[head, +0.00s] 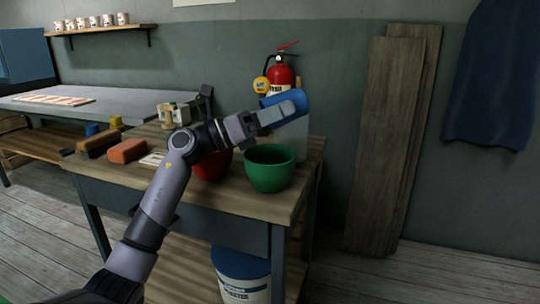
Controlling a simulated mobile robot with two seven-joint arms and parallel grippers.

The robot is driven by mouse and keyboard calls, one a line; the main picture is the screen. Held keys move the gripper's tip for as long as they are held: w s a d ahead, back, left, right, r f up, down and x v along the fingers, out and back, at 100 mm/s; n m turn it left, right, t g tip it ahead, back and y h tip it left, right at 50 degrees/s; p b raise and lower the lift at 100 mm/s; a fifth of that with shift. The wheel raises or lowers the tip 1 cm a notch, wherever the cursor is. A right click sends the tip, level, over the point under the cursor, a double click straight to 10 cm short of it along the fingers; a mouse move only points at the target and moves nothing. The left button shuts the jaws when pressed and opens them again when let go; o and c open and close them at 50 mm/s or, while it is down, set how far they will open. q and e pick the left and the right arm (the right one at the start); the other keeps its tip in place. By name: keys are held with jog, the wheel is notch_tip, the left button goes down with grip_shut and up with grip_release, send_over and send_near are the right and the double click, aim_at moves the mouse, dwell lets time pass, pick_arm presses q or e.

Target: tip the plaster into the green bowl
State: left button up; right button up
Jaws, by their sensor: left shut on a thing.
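The green bowl (270,172) stands upright near the front right corner of the wooden workbench. The cup looks tilted. Its contents are hidden, and no plaster shows falling from it. The inside of the green bowl shows only in part. My right gripper is not in view.
A red bowl (211,166) stands just left of the green bowl, partly behind my arm. An orange block (127,151) lies further left. A red fire extinguisher (281,76) is behind the cup. A bucket (241,278) stands below the bench.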

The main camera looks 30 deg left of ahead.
aim_at(267, 99)
pick_arm(q)
jog(key=shift+r, duration=0.1)
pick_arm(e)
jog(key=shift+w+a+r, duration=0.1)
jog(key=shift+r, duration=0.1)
pick_arm(q)
jog(key=shift+a+r+b, duration=0.1)
jog(key=shift+r+b, duration=0.05)
jog(key=shift+b, duration=0.35)
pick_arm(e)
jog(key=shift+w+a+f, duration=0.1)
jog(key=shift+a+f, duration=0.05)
pick_arm(q)
jog(key=shift+s+r+t+h, duration=0.1)
jog(key=shift+r+t+h, duration=0.05)
jog(key=shift+t+h, duration=0.15)
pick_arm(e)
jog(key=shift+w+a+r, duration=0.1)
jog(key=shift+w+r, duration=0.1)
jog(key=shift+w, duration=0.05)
pick_arm(q)
jog(key=shift+r+b, duration=0.15)
jog(key=shift+b, duration=0.45)
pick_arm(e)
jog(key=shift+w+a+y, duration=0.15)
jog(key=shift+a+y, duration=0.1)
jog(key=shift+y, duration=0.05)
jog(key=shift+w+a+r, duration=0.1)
